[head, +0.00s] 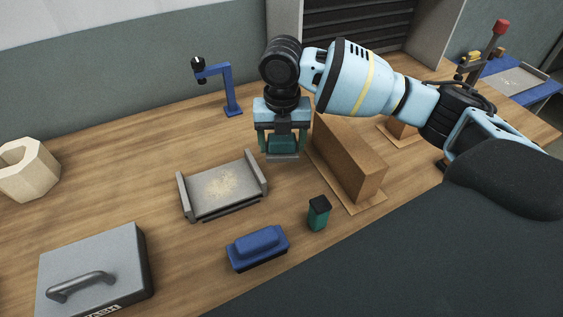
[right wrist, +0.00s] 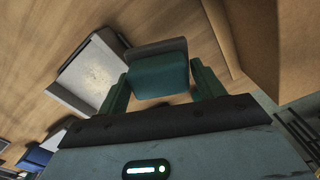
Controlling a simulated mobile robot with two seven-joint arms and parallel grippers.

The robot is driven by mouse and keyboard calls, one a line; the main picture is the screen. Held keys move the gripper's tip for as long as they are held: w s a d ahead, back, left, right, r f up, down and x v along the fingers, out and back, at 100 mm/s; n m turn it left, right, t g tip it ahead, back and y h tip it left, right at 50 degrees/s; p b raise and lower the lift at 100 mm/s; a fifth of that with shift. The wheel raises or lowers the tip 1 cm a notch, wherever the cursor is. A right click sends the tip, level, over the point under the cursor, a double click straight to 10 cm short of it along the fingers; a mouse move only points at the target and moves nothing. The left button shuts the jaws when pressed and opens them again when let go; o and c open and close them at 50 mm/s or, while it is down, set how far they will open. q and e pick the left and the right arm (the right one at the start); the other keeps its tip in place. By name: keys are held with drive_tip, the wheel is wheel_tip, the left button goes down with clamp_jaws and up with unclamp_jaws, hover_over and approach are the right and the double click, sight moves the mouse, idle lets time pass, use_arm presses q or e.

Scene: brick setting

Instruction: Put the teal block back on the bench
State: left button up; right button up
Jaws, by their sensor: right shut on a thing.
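My right gripper (head: 281,152) points down over the wooden bench (head: 130,165). It is shut on a teal block (head: 283,143), with a finger on either side. The block has a grey strip along its lower edge. In the right wrist view the teal block (right wrist: 160,77) sits between the green fingers of my right gripper (right wrist: 161,84). The block seems to be above the bench, but the gap is hard to judge. My left gripper is not in view.
A brown brick-like block (head: 350,165) stands close right of the gripper. A grey tray (head: 222,203) lies to the left. A blue brush-like object (head: 258,247) and a small green, black-topped piece (head: 318,214) are nearer.

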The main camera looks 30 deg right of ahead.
sight(282, 138)
drive_tip(key=shift+f, duration=2.95)
drive_tip(key=shift+f, duration=0.6)
drive_tip(key=o, duration=0.7)
wheel_tip(282, 138, up, 13)
drive_tip(key=shift+r, duration=0.1)
